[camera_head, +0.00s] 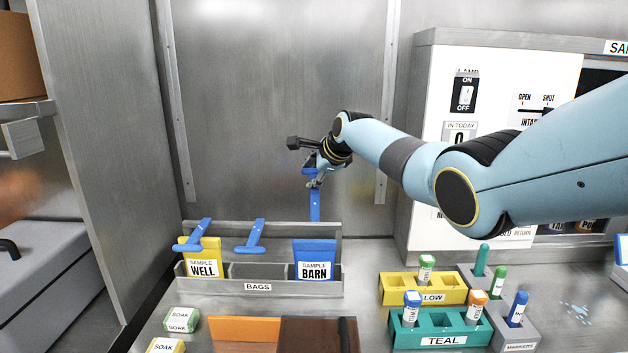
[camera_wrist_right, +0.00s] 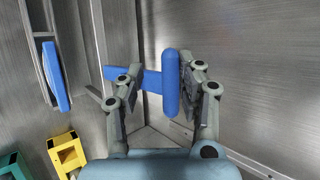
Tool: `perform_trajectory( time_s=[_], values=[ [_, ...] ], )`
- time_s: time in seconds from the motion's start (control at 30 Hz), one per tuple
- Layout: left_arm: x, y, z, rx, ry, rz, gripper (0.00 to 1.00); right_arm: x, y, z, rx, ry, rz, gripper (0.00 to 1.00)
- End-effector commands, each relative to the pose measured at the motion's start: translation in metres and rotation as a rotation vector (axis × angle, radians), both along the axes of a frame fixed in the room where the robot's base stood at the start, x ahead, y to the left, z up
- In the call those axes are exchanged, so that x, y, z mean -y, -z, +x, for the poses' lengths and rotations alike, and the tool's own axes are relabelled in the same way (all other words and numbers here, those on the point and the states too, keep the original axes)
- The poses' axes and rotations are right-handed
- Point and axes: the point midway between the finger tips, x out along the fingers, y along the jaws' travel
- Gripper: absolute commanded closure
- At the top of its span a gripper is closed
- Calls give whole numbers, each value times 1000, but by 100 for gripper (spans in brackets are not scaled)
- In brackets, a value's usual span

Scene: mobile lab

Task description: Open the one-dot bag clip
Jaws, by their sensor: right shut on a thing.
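My right gripper (camera_head: 315,178) is shut on a blue T-shaped bag clip (camera_head: 315,204), behind and above the blue SAMPLE BARN bag (camera_head: 314,254). In the right wrist view the clip's bar (camera_wrist_right: 171,85) sits between the two fingers, with its other arm pointing left. One blue clip (camera_head: 192,238) is at the top of the yellow SAMPLE WELL bag (camera_head: 204,250). Another blue clip (camera_head: 250,237) is over the middle of the bag rack (camera_head: 192,283). No dots can be made out on any clip. My left gripper is not in view.
A yellow LOW rack (camera_head: 397,293) and a teal TEAL rack (camera_head: 407,336) hold capped tubes at the right. A grey marker stand (camera_head: 519,334) is beside them. A white switch panel (camera_head: 435,130) stands behind my right arm.

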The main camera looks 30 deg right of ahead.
Motion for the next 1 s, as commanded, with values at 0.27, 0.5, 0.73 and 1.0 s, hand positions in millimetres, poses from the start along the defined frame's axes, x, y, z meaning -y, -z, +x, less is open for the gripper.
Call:
perform_trajectory(
  time_s=[0.27, 0.5, 0.73, 1.0],
  values=[
    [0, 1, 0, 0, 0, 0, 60, 4, 8, 0, -12, -2, -8, 100],
    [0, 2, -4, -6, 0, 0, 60, 3, 11, -1, -17, -2, -6, 100],
    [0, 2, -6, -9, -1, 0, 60, 3, 13, -2, -21, -3, -6, 62],
    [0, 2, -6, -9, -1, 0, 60, 2, 13, -2, -22, -2, -3, 60]
  ],
)
